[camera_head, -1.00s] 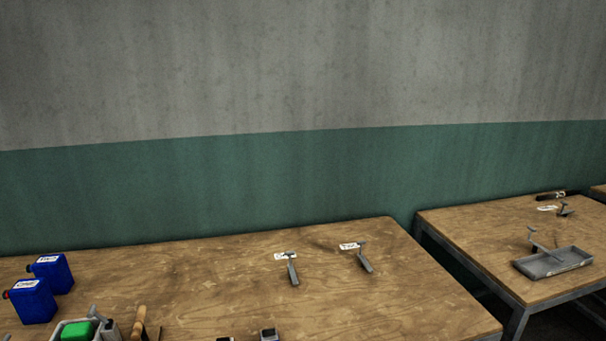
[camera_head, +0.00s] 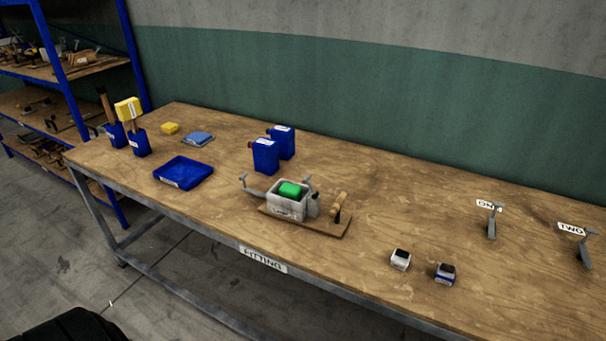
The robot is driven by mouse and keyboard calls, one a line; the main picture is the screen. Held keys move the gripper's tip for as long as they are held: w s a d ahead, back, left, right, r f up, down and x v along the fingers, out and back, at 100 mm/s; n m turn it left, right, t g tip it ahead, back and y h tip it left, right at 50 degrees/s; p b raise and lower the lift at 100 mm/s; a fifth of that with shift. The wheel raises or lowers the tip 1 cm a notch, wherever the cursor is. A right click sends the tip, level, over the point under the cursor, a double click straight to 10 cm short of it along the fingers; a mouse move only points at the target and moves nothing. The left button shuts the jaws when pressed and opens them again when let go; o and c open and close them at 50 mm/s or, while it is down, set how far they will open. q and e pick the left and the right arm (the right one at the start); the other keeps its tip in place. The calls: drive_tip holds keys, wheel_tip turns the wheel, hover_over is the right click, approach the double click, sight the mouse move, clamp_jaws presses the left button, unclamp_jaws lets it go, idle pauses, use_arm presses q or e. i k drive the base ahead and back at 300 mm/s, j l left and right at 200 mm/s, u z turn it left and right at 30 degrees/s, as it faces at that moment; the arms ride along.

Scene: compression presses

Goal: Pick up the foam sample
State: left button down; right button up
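No label shows which thing is the foam sample. A bright green block (camera_head: 291,190) sits in the grey open-topped box (camera_head: 286,208) of a small press on a wooden board, near the middle of the table. A larger yellow block (camera_head: 128,108) sits at the top of a blue holder (camera_head: 138,143) at the left end. Neither of my grippers is in view.
A blue shelf rack (camera_head: 60,95) stands left. The table's right middle is mostly clear.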

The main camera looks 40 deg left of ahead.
sight(289, 191)
drive_tip(key=u, duration=1.2)
